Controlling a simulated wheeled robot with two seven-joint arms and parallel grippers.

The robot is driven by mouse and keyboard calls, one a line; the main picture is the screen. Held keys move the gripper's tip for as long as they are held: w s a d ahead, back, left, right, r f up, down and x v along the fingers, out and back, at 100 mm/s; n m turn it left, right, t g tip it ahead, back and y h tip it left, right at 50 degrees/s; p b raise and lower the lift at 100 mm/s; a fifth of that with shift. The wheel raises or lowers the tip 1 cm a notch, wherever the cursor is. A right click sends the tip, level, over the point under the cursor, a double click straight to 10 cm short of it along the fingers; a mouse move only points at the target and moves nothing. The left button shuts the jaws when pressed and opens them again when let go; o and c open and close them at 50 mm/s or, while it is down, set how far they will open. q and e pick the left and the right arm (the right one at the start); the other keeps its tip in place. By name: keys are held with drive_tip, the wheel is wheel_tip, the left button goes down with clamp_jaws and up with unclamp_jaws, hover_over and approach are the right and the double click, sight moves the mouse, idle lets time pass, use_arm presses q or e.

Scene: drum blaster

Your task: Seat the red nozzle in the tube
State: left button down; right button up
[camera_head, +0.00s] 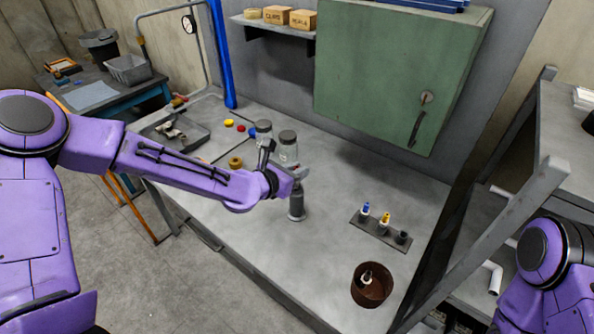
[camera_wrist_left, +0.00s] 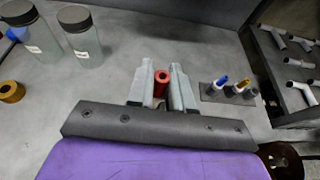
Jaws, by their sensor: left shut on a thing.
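My left gripper (camera_head: 298,176) is over the middle of the table. In the left wrist view its two grey fingers (camera_wrist_left: 162,88) are shut on the red nozzle (camera_wrist_left: 161,78), with its round, holed end showing. The head view does not show the nozzle clearly. A dark rack (camera_head: 368,231) stands to the right of the gripper, holding a blue-tipped piece (camera_head: 365,209), a yellow-tipped piece (camera_head: 385,219) and a dark tube (camera_head: 403,238) with no coloured tip. A grey upright cylinder (camera_head: 297,206) shows just below the gripper; I cannot tell whether they touch. My right gripper is out of view.
Two lidded jars (camera_head: 288,150) stand behind my left gripper, with an orange-brown ring (camera_head: 235,162) to their left. A rusty can (camera_head: 370,294) stands near the front right. A green cabinet (camera_head: 390,75) hangs over the back. Bare table lies between gripper and rack.

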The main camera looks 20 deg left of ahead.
use_arm(q)
drive_tip(key=shift+f, duration=0.15)
drive_tip(key=shift+f+b, duration=0.5)
drive_tip(key=shift+b, duration=0.1)
drive_tip(key=shift+f, duration=0.1)
drive_tip(key=shift+f+b, duration=0.45)
drive_tip(key=shift+b, duration=0.1)
drive_tip(key=shift+c, duration=2.4)
unclamp_jaws()
